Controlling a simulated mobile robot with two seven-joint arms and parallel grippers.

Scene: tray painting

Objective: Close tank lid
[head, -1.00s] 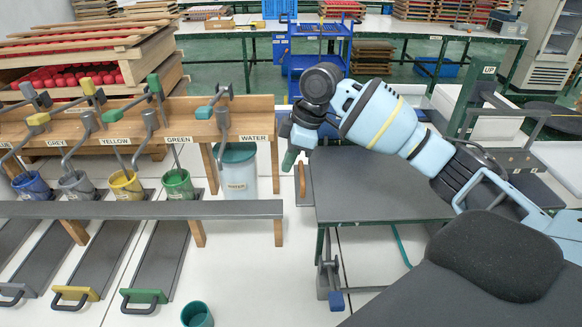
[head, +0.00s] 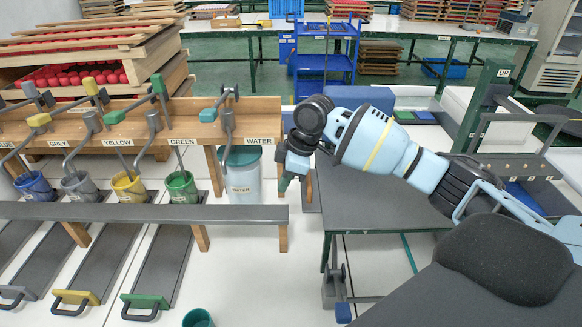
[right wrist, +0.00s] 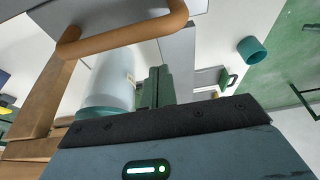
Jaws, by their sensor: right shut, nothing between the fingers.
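The white tank marked WATER (head: 243,186) stands behind the front rail, with a teal top (head: 241,155) partly hidden by a post. I cannot tell whether that top is a shut lid. In the right wrist view the tank (right wrist: 115,75) and its teal band (right wrist: 100,106) show beside the fingers. My right gripper (head: 284,186) points down, shut and empty, to the right of the tank and apart from it. Its green fingers (right wrist: 157,87) show close together in the right wrist view. My left gripper is out of view.
A dark grey tabletop (head: 375,205) lies under my right arm. The grey rail (head: 130,212) runs in front of the paint buckets. A teal cup (head: 198,318) stands on the floor. A blue cart (head: 326,65) is behind. White floor (head: 250,280) is clear in front of the tank.

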